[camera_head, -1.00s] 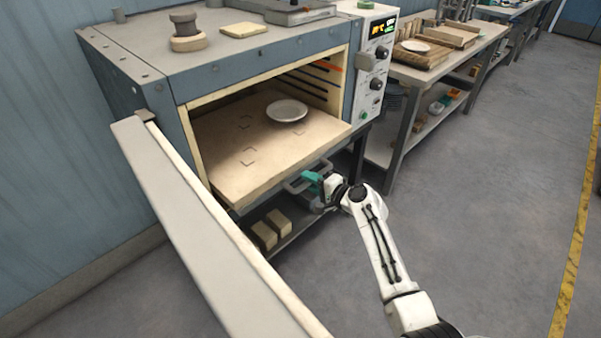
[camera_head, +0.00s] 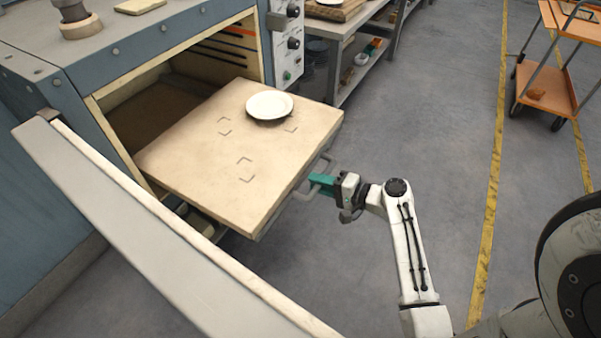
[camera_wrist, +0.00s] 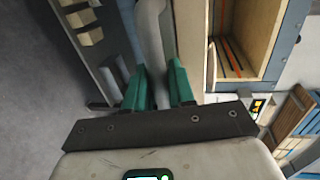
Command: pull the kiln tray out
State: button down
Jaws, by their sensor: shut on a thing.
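The kiln tray (camera_head: 205,170) is a flat beige slab sticking well out of the open kiln (camera_head: 95,60). A white plate (camera_head: 269,105) lies on its far right part, beside printed corner marks. A grey bar handle (camera_head: 305,190) runs along the tray's front edge. My gripper (camera_head: 318,184) has teal fingers and is shut on this handle. In the wrist view the handle (camera_wrist: 150,40) passes between the two teal fingers (camera_wrist: 160,85). The back of the tray inside the kiln is partly hidden by the kiln wall.
The open kiln door (camera_head: 130,215) stands out along the tray's left side, close to it. A workbench (camera_head: 350,25) is at the back. An orange trolley (camera_head: 550,75) stands far right. The grey floor (camera_head: 420,100) right of the tray is clear.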

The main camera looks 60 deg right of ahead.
jog(key=shift+s+f, duration=0.1)
jog(key=shift+s, duration=1.4)
jog(key=c, duration=1.1)
grip_release()
jog(key=v, duration=1)
jog(key=shift+s, duration=0.35)
